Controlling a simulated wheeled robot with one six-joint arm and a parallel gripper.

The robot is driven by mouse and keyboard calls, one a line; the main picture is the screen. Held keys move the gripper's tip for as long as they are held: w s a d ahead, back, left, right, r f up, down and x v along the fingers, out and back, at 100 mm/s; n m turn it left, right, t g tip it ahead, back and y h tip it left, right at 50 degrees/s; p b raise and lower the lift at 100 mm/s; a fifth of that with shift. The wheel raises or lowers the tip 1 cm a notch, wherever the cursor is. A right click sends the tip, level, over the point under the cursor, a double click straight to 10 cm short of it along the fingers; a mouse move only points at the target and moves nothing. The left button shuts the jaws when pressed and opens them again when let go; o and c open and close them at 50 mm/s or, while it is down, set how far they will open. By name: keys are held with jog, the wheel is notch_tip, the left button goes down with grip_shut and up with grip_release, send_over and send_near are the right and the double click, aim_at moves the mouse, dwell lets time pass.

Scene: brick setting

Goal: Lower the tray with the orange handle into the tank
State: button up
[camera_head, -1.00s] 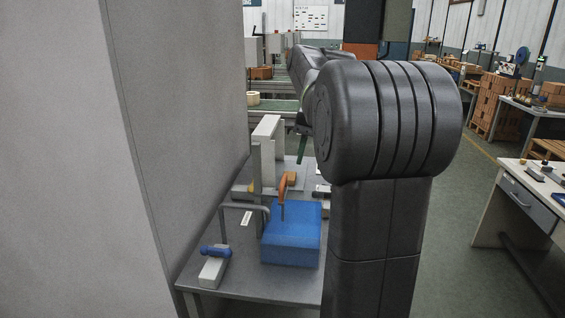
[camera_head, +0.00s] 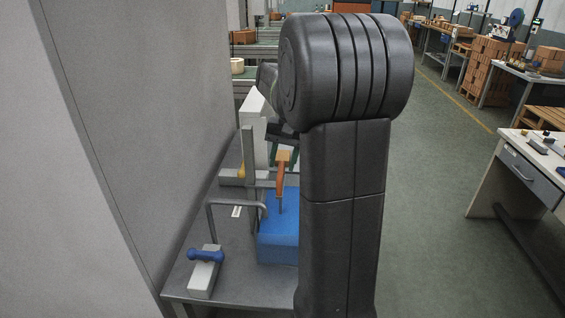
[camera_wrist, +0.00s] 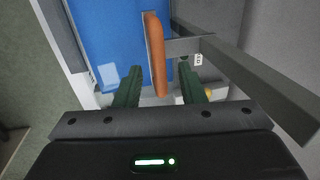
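The orange handle (camera_head: 281,183) stands up over the blue box-like tank (camera_head: 276,238) on the grey table. In the wrist view the handle (camera_wrist: 157,55) runs down the middle, over the tank's blue surface (camera_wrist: 105,30). The tray under the handle cannot be made out clearly. My gripper (camera_head: 284,156) is at the handle's upper end. In the wrist view my gripper (camera_wrist: 159,84) is open, its dark green fingers on either side of the handle with gaps between. My arm hides the tank's right side in the head view.
A grey upright post (camera_head: 248,150) and a bent grey bar (camera_head: 212,215) stand close left of the tank. A grey block with a blue handle (camera_head: 205,270) lies at the table's front. A tall grey wall (camera_head: 150,120) bounds the left.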

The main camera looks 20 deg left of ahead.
aim_at(282, 169)
jog(key=shift+a+f, duration=0.1)
jog(key=shift+f, duration=0.35)
jog(key=shift+c, duration=0.3)
grip_shut()
notch_tip(282, 169, down, 3)
jog(key=shift+f+b, duration=0.2)
jog(key=shift+b, duration=0.45)
jog(key=shift+s, duration=0.1)
jog(key=shift+o, duration=0.3)
grip_release()
jog(key=shift+r, duration=0.1)
